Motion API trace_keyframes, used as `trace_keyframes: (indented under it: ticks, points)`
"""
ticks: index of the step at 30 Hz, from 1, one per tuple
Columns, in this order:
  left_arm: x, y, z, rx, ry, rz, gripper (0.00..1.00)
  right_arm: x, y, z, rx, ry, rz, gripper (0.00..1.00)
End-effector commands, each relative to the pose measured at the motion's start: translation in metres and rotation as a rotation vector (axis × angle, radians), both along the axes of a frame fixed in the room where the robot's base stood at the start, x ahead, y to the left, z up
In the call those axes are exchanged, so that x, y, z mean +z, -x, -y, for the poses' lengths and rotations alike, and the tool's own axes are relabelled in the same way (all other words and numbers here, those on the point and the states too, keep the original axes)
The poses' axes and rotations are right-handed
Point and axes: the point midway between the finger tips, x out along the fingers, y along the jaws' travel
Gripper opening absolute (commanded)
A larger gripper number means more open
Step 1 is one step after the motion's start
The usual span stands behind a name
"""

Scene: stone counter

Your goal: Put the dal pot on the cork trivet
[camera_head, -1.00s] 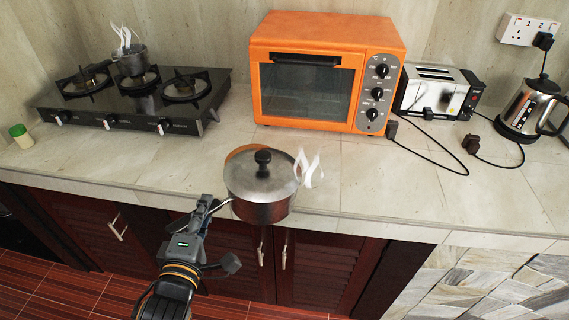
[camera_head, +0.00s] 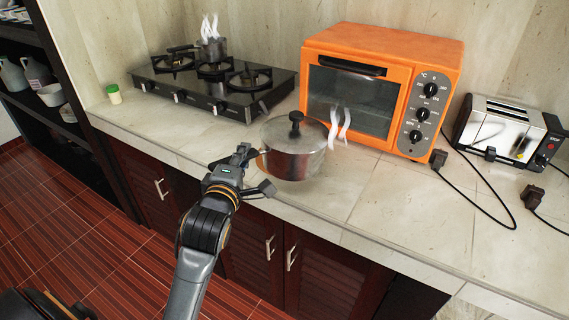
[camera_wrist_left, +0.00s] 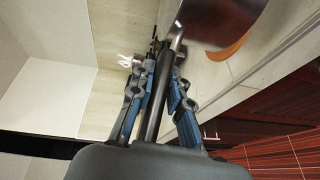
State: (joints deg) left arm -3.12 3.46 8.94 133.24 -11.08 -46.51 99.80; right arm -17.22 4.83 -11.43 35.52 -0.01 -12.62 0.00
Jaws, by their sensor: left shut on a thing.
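The dal pot (camera_head: 293,150) is a steel pot with a lid and black knob, in the head view over the front part of the counter. It looks upright. My left gripper (camera_head: 252,170) is shut on its handle, left of the pot. In the left wrist view the dark handle lies between the fingertips (camera_wrist_left: 164,72), and part of the pot (camera_wrist_left: 215,18) shows at top. The orange-brown cork trivet (camera_wrist_left: 232,46) shows partly beneath the pot; the rest is hidden. I cannot tell whether pot and trivet touch. My right gripper is not in view.
A gas hob (camera_head: 215,85) with a small steaming pot (camera_head: 211,48) stands at back left. An orange oven (camera_head: 380,85) stands behind the dal pot, a toaster (camera_head: 505,130) with cables to its right. The counter's front edge runs below. Bare counter (camera_head: 390,205) lies to the right.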

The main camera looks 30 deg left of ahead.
Motion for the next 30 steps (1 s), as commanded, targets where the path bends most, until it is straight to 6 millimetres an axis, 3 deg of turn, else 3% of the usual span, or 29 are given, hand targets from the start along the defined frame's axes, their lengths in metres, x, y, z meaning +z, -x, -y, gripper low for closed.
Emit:
trace_keyframes:
  ticks: [1, 6, 12, 15, 23, 30]
  points:
    - [0.011, -0.005, -0.018, 0.036, 0.001, 0.033, 0.00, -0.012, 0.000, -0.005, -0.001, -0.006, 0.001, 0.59]
    - [0.029, -0.011, -0.073, 0.144, 0.009, 0.038, 0.00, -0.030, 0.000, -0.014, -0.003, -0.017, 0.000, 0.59]
    - [0.047, -0.007, -0.123, 0.233, 0.013, 0.041, 0.00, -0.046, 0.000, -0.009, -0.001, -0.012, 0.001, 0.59]
    - [0.052, -0.004, -0.137, 0.255, 0.015, 0.041, 0.00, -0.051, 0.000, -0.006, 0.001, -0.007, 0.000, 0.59]
    - [0.057, -0.003, -0.148, 0.273, 0.016, 0.038, 0.00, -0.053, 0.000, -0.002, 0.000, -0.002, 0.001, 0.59]
    - [0.041, -0.024, -0.120, 0.268, 0.017, 0.034, 0.00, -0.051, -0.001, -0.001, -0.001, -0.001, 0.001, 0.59]
